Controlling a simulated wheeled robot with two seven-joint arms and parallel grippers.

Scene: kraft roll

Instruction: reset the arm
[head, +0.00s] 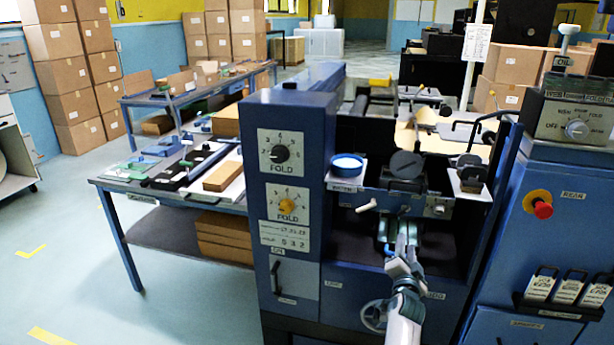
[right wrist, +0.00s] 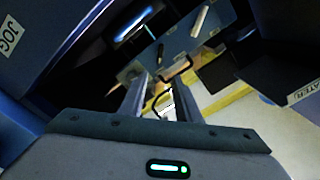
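My right arm comes up from the bottom of the head view, with its right gripper (head: 405,232) in front of the open recess of the blue machine (head: 340,290). In the right wrist view the two fingers of this gripper (right wrist: 161,92) stand apart, with nothing clearly held between them. A dark bent handle (right wrist: 178,70) shows just beyond the fingertips; I cannot tell whether they touch it. My left gripper is not in view.
A handwheel (head: 374,316) and a pale lever (head: 366,206) stick out near my right arm. A blue-topped pot (head: 346,167) stands on a ledge above. A red button (head: 543,210) is on the right cabinet. Open floor (head: 190,290) lies at left, beside a workbench (head: 110,190).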

